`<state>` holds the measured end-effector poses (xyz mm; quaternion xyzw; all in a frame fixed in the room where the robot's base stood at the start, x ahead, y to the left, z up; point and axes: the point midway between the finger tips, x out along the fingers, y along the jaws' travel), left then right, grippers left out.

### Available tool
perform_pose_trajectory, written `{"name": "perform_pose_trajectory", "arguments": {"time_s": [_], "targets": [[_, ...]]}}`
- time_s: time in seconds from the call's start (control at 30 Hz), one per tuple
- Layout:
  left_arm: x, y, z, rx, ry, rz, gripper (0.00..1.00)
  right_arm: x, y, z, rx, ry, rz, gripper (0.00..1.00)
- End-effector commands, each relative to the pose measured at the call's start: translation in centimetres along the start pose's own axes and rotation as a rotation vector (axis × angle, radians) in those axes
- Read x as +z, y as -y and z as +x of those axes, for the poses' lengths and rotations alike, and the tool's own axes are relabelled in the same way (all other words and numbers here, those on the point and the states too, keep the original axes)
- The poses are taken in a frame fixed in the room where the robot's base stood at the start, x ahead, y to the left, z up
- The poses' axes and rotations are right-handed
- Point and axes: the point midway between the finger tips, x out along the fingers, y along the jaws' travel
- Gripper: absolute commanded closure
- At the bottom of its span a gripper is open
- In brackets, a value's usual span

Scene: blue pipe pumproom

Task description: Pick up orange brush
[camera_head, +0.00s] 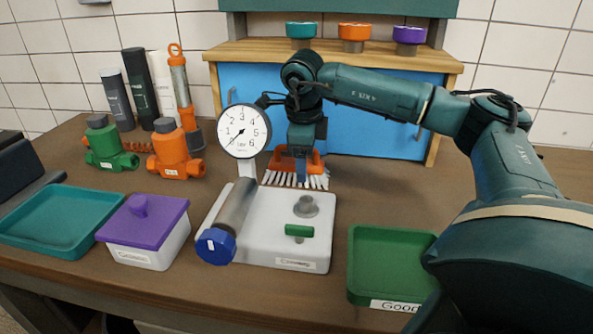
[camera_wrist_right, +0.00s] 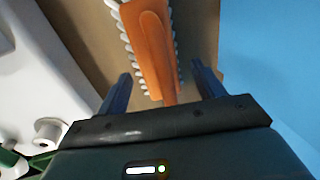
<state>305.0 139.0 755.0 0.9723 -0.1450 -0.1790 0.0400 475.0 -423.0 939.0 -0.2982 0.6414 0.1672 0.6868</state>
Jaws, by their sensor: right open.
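The orange brush (camera_head: 316,164) with white bristles lies on the table behind the white gauge base, in front of the blue cabinet. My right gripper (camera_head: 299,166) points down over it and hides part of its orange body. In the right wrist view, the brush (camera_wrist_right: 146,45) runs from the top of the picture toward the palm. Its near end lies between the two open fingers of my right gripper (camera_wrist_right: 161,76), with a gap visible on both sides. My left gripper is not in view.
The pressure gauge (camera_head: 243,131) and white base (camera_head: 265,252) stand close in front. The blue cabinet (camera_head: 380,125) is just behind. Green and orange valve parts (camera_head: 172,150) and bottles stand left. A green tray (camera_head: 388,260) lies right, a purple-lidded box (camera_head: 145,218) and teal tray (camera_head: 62,222) left.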

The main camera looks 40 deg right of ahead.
Motion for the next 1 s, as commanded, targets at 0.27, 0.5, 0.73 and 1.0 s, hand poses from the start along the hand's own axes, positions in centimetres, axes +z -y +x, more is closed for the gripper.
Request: {"name": "perform_pose_trajectory", "arguments": {"time_s": [0.27, 0.5, 0.73, 1.0], "targets": [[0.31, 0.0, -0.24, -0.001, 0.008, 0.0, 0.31, -0.01, 0.02, 0.44, 0.0, 0.001, 0.0, 0.32], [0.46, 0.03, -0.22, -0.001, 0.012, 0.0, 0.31, -0.01, 0.01, 0.42, 0.0, 0.001, 0.0, 0.51], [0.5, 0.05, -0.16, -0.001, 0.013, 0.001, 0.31, -0.01, 0.01, 0.4, 0.0, 0.001, 0.0, 0.7], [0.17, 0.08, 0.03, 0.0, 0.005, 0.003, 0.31, 0.02, 0.07, 0.18, 0.0, 0.002, 0.001, 0.72]]}}
